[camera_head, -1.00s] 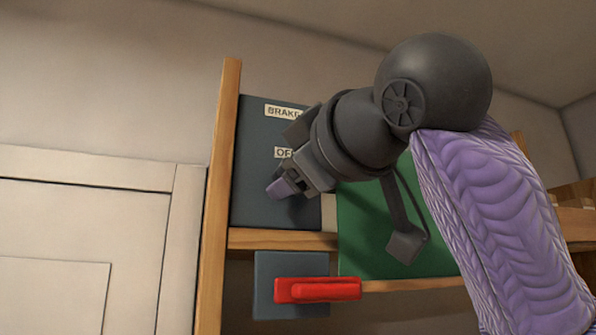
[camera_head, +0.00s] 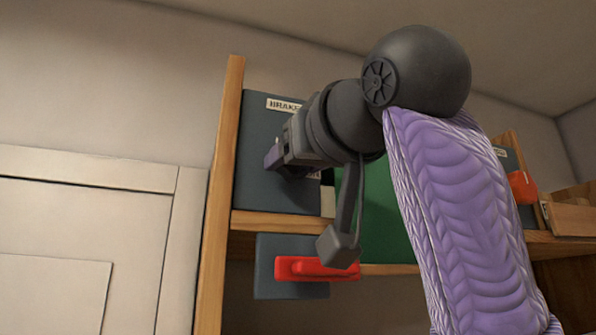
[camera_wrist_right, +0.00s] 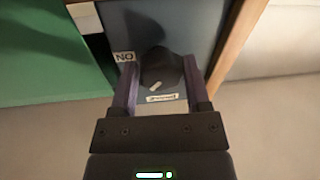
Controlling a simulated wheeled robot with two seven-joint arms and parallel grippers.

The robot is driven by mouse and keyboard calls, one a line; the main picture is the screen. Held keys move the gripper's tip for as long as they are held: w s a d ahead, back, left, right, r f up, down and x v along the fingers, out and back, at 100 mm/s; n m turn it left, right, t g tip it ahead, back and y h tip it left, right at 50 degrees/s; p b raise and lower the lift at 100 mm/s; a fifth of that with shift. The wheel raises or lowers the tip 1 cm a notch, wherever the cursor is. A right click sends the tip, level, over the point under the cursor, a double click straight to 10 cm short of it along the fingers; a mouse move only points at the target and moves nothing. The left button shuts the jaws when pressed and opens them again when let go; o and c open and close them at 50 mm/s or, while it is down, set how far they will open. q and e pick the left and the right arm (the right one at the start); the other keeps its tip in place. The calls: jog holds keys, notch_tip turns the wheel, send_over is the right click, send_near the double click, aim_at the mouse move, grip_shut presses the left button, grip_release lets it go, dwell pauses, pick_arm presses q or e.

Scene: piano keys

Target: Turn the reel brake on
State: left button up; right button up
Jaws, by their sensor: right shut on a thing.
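The blue-grey brake panel (camera_head: 270,195) stands on the upper shelf, its BRAKE label (camera_head: 284,104) near the top. My right gripper (camera_head: 274,158) is at the panel, and its wrist covers part of it. In the right wrist view, the purple fingers of my right gripper (camera_wrist_right: 158,88) are shut on a dark round knob (camera_wrist_right: 160,65) with a white pointer mark, one finger on each side. An ON label (camera_wrist_right: 124,57) shows upside down beside the left finger. The knob is hidden in the head view. My left gripper is not in view.
A red handle (camera_head: 315,269) on a blue-grey plate (camera_head: 265,290) is below the shelf, partly behind my wrist. A green panel (camera_head: 385,225) is right of the brake panel. A wooden post (camera_head: 222,180) borders it on the left. Another red part (camera_head: 522,187) is at far right.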

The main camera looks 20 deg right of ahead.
jog(key=shift+a+m+t+h+b, duration=0.15)
jog(key=shift+m+h+b, duration=0.45)
jog(key=shift+m, duration=2.25)
jog(key=shift+d+m+t+h+b, duration=0.1)
jog(key=shift+m+t+h+b, duration=0.45)
jog(key=shift+m, duration=2.3)
jog(key=shift+g, duration=0.3)
jog(key=o, duration=1.3)
jog(key=shift+s, duration=0.1)
jog(key=s+b, duration=0.1)
jog(key=s, duration=0.2)
jog(key=s+f+b, duration=0.1)
jog(key=s+b, duration=0.1)
jog(key=s, duration=0.1)
jog(key=s+b, duration=0.2)
jog(key=s, duration=0.1)
jog(key=shift+s+f, duration=0.2)
jog(key=shift+s, duration=0.2)
